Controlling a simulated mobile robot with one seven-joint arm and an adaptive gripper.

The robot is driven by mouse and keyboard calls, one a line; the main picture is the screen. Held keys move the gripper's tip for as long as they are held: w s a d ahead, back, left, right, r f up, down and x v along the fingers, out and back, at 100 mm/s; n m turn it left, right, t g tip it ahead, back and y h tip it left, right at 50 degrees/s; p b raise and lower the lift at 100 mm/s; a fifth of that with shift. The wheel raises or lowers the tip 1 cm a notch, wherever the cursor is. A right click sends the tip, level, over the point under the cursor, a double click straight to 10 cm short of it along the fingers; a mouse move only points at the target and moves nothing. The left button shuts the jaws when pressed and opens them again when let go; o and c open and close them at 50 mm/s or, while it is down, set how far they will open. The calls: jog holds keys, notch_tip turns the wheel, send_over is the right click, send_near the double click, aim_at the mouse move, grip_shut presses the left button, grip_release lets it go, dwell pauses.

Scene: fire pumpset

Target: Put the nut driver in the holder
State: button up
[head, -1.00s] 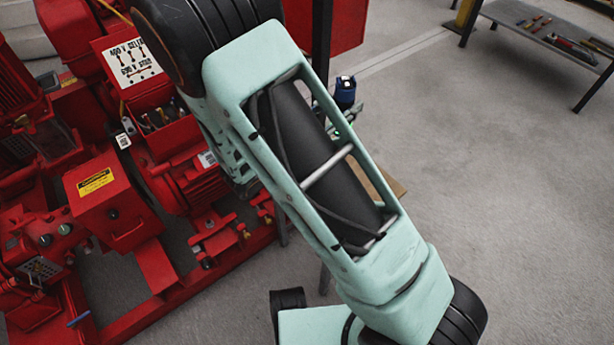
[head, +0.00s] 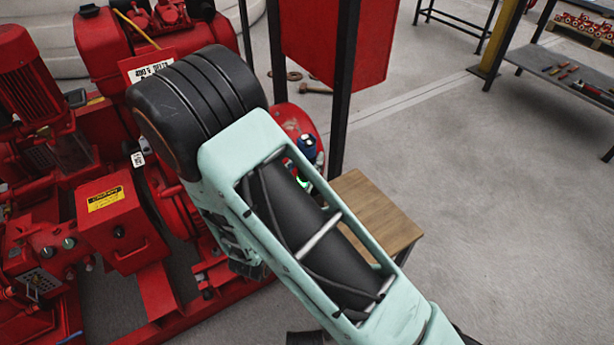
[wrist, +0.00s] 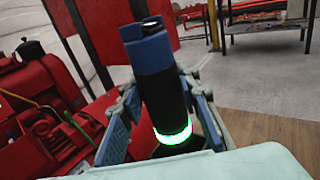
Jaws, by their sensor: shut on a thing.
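The nut driver appears to be the blue and black cylindrical tool (wrist: 158,75) with a glowing green ring near its lower end. My gripper (wrist: 160,92) is shut on it, with a finger on either side of its body. The tool stands nearly upright in the wrist view, its blue end up. In the head view the tool (head: 307,146) shows just past my forearm; most of my gripper (head: 303,178) is hidden there. I cannot make out the holder for certain.
The red pumpset (head: 110,215) fills the left side. A sign (head: 150,70) shows partly behind my arm. A small wooden-topped table (head: 375,210) stands right of my forearm. A dark bench (head: 570,75) with several tools is at the far right. The floor between is clear.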

jog(key=shift+f+b, duration=0.6)
jog(key=shift+f, duration=1.15)
jog(key=shift+f, duration=0.2)
jog(key=o, duration=1.3)
jog(key=shift+r, duration=0.15)
jog(key=shift+s+a, duration=0.15)
jog(key=shift+s, duration=0.15)
jog(key=p+v, duration=0.2)
jog(key=v, duration=0.9)
jog(key=shift+s+r, duration=0.1)
jog(key=shift+s, duration=0.1)
